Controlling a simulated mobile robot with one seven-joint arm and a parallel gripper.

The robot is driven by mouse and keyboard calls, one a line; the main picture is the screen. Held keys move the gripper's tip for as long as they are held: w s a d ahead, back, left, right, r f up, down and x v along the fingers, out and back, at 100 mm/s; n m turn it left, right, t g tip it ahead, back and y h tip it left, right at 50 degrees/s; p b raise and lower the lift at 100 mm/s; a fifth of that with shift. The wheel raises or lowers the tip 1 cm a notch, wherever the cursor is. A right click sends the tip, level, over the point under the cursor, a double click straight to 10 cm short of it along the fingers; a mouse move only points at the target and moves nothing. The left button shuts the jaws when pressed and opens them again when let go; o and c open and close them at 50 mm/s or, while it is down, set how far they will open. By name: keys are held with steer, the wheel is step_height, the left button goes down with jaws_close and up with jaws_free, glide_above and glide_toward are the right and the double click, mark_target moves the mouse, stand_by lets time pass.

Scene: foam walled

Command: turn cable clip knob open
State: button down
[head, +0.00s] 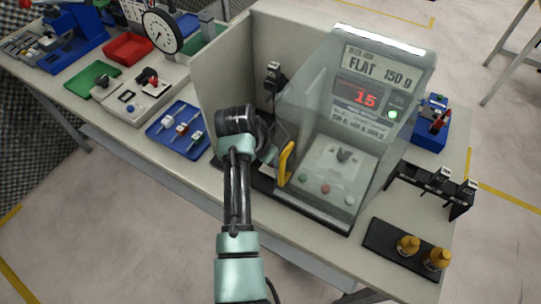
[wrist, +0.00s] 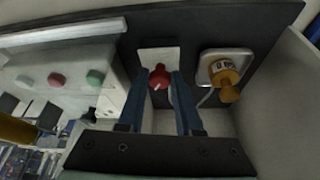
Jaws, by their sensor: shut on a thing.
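A red knob (wrist: 160,77) with a small pale mark sits on a white plate (wrist: 150,56) fixed to a dark panel, in the wrist view. My gripper (wrist: 163,82) is shut on this knob, with one blue fingertip on each side of it. It appears to be the cable clip knob. In the head view my arm hides the knob, and my fingers cannot be made out there. A thin grey cable (wrist: 206,97) runs near the right finger.
A test machine (head: 345,120) with a yellow handle (head: 286,163) is just right of my arm. A tall beige panel (head: 222,75) stands behind. A blue tray (head: 160,140) lies left.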

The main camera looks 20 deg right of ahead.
steer(key=c, duration=0.6)
jaws_free()
steer(key=shift+r, duration=0.15)
steer(key=v, duration=1.2)
steer(key=shift+s+a+r+b, duration=0.15)
steer(key=shift+r+b, duration=0.2)
steer(key=shift+b, duration=0.05)
